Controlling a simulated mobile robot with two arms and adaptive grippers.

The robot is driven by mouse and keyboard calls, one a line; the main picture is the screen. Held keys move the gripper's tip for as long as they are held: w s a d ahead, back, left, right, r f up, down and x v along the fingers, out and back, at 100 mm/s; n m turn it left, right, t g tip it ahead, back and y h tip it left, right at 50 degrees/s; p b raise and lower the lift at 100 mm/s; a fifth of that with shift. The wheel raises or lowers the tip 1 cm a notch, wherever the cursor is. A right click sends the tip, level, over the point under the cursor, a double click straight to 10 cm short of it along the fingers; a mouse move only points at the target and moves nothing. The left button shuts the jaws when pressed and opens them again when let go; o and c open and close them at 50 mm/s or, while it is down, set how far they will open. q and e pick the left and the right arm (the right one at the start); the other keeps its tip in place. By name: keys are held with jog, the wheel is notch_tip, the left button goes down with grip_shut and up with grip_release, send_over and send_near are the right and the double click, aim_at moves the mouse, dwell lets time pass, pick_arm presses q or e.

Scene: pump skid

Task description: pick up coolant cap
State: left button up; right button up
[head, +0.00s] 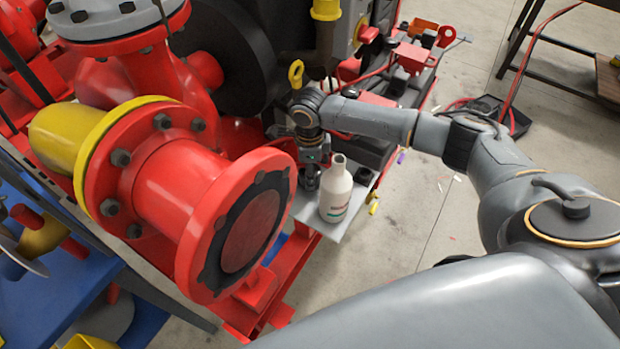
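A white bottle (336,195) with a narrow, uncapped neck stands upright on a small light-grey shelf (306,207) beside the red pump. My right arm comes in from the right, and its gripper (311,184) points down over the shelf, just left of the bottle. The fingers are small and dark here, and I cannot tell whether they are open or shut. I cannot make out the coolant cap; the gripper hides part of the shelf. My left gripper is not in view.
A large red flanged pipe (190,195) stands close on the left of the shelf. A yellow ring handle (296,73) rises behind my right wrist. Small bits, one of them yellow (374,207), lie right of the shelf. Open concrete floor (410,215) lies further right.

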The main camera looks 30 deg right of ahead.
jog(key=shift+r, duration=0.5)
notch_tip(320, 180, up, 2)
jog(key=shift+r, duration=0.25)
jog(key=s+d+r, duration=0.4)
jog(key=d+r, duration=0.5)
jog(key=d, duration=0.4)
jog(key=shift+s+d+r, duration=0.2)
jog(key=shift+r, duration=0.05)
